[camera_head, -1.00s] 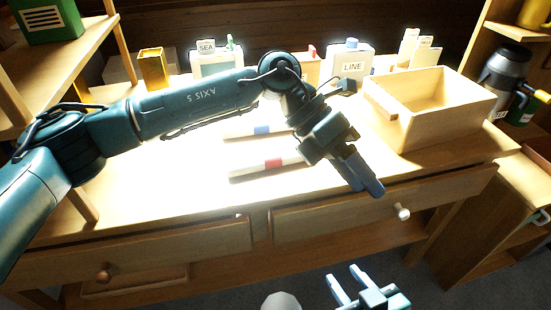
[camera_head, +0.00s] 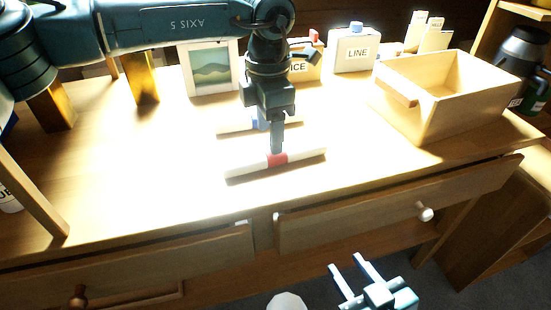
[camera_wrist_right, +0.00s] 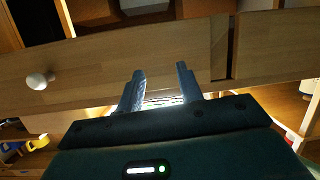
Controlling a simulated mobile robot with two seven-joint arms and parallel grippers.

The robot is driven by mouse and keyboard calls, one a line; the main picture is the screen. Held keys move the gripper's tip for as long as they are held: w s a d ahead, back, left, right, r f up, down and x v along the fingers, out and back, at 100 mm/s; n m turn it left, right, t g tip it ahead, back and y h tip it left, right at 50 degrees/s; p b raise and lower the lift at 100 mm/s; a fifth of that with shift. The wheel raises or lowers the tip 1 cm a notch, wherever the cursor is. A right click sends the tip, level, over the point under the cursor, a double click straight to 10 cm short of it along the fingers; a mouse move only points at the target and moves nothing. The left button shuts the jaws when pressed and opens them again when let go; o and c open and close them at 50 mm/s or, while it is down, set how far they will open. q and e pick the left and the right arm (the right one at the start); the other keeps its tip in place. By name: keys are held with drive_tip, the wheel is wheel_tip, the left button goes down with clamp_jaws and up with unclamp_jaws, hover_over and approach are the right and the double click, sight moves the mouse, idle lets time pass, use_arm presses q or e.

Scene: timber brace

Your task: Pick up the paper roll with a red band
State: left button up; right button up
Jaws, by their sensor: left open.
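The white paper roll with a red band (camera_head: 302,156) lies on the bright tabletop in the head view, slightly slanted. My left gripper (camera_head: 277,149) points down right at the red band, with its fingers at or just above it. The fingers line up in this view and the gap between them is hidden; they are open, and contact with the roll cannot be told. My right gripper (camera_head: 347,262) is open and empty, low in front of the desk; its two spread fingers also show in the right wrist view (camera_wrist_right: 160,72).
A roll with a blue band (camera_head: 235,127) lies just behind, partly covered by my left gripper. An open wooden box (camera_head: 450,108) stands at the right. A picture frame (camera_head: 211,70) and a LINE container (camera_head: 352,50) stand behind. The tabletop's left front is clear.

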sight(275, 157)
use_arm(q)
drive_tip(key=shift+d+f+b, duration=0.2)
drive_tip(key=shift+f+b, duration=0.1)
drive_tip(key=shift+f, duration=1.1)
drive_tip(key=shift+d+f+b, duration=0.15)
drive_tip(key=shift+f+b, duration=0.15)
drive_tip(key=shift+f, duration=1.05)
use_arm(e)
drive_tip(key=shift+w+a+f+t, duration=0.1)
drive_tip(key=shift+w+a+t, duration=0.1)
drive_tip(key=shift+t, duration=0.2)
use_arm(q)
drive_tip(key=shift+c, duration=0.2)
